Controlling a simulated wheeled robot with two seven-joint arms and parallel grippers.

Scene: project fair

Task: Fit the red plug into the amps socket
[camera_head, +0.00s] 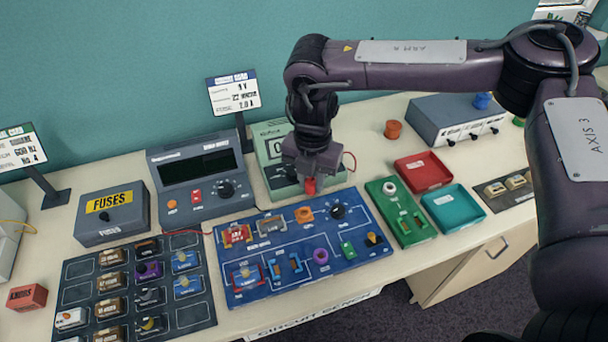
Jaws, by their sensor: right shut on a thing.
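My right gripper (311,174) points down and is shut on a small red plug (310,187). The plug is upright at the front of a pale green meter (268,158), near the back edge of the blue circuit board (285,225). A thin red lead loops out to the right of the gripper. The gripper hides much of the meter's front. I cannot read an amps label, and I cannot tell whether the plug touches a socket. My left gripper is not in view.
A grey meter (190,165) and a fuses box (112,215) stand to the left. A dark tray (75,270) of parts lies in front. Right of the blue board are a green board (408,232), red tray (424,160) and teal tray (453,188). An orange part (393,129) stands behind.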

